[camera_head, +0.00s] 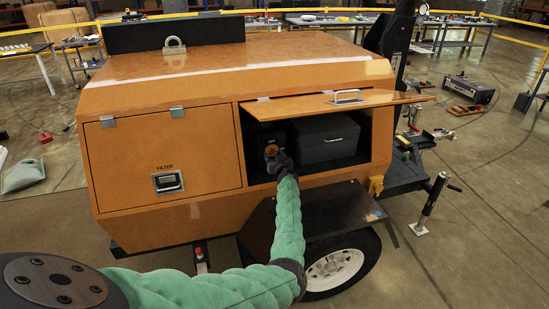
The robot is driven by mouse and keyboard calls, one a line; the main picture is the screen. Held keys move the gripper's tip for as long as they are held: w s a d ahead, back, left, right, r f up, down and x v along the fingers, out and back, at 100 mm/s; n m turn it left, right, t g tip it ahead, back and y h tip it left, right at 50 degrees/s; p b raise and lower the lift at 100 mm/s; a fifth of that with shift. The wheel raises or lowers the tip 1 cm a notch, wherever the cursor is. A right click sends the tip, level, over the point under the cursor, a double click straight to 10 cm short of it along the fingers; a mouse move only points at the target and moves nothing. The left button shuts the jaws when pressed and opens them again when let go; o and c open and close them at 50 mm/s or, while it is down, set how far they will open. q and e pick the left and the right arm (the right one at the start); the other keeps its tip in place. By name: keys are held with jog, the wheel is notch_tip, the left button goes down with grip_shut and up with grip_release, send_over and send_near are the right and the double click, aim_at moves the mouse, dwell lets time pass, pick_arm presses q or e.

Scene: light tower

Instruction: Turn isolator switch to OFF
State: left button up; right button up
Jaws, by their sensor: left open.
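The orange light tower trailer (240,72) stands in front of me with its right-hand side hatch (390,100) raised. My left arm, in a green sleeve, reaches from the lower left up to the open compartment. My left gripper (275,155) is open at the left part of that compartment. My right gripper is not in view.
A dark grey box (325,138) fills the right of the compartment. The closed filter door (150,140) is to the left. A black fender (335,212) and wheel (340,268) are below.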

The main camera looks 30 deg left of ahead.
pick_arm(q)
jog(key=shift+c, duration=0.4)
jog(key=c, duration=0.9)
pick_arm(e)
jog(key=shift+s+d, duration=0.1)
pick_arm(q)
jog(key=shift+n, duration=0.3)
jog(key=shift+f+n+b, duration=0.1)
jog(key=shift+n+b, duration=3.55)
jog(key=shift+n, duration=5.05)
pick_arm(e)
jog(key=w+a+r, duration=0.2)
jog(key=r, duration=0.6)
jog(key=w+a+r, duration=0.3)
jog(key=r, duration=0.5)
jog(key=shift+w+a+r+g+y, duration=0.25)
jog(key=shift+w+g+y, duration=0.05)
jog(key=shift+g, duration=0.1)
